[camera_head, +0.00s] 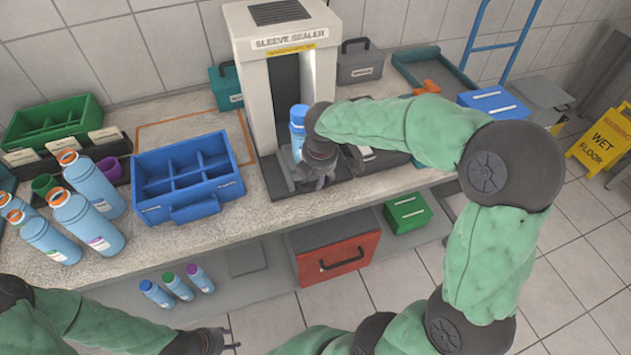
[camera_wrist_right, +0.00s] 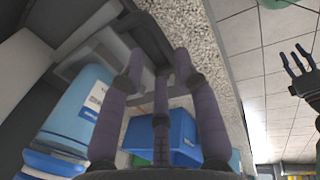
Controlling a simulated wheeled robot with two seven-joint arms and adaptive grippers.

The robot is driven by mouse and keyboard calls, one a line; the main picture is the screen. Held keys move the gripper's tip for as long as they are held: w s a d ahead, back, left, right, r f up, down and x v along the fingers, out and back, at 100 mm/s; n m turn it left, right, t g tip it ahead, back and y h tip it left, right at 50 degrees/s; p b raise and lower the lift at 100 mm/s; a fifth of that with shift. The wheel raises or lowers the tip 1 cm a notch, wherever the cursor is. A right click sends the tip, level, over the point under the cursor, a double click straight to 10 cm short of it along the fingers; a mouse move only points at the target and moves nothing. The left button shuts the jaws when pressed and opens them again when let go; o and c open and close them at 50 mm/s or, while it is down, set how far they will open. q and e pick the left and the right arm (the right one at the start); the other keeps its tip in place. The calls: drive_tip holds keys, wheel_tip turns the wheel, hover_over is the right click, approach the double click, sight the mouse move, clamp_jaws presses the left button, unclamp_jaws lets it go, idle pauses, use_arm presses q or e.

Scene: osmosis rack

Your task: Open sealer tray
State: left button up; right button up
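The white sleeve sealer (camera_head: 283,75) stands on the counter, with a dark low tray part (camera_head: 275,175) at its base. A blue bottle (camera_head: 298,125) stands upright in its opening and shows large in the right wrist view (camera_wrist_right: 78,115). My right gripper (camera_head: 318,175) is at the front of the base, its fingers mostly hidden by my wrist. In the right wrist view its fingertips (camera_wrist_right: 160,62) lie against or just over a dark grey bar (camera_wrist_right: 150,35); I cannot tell whether they grip it. My left gripper (camera_head: 232,340) is open and empty, low in front of the counter.
A blue divided bin (camera_head: 190,208) stands left of the sealer. Several blue bottles (camera_head: 92,185) and a green bin (camera_head: 50,122) are farther left. A red drawer box (camera_head: 338,265) and small bottles (camera_head: 180,287) are below the counter. A wet floor sign (camera_head: 605,140) stands right.

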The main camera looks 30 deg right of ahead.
wheel_tip(320, 180, up, 8)
drive_tip(key=s, duration=0.1)
drive_tip(key=shift+s+a, duration=0.15)
drive_tip(key=shift+s, duration=0.1)
idle(0.4)
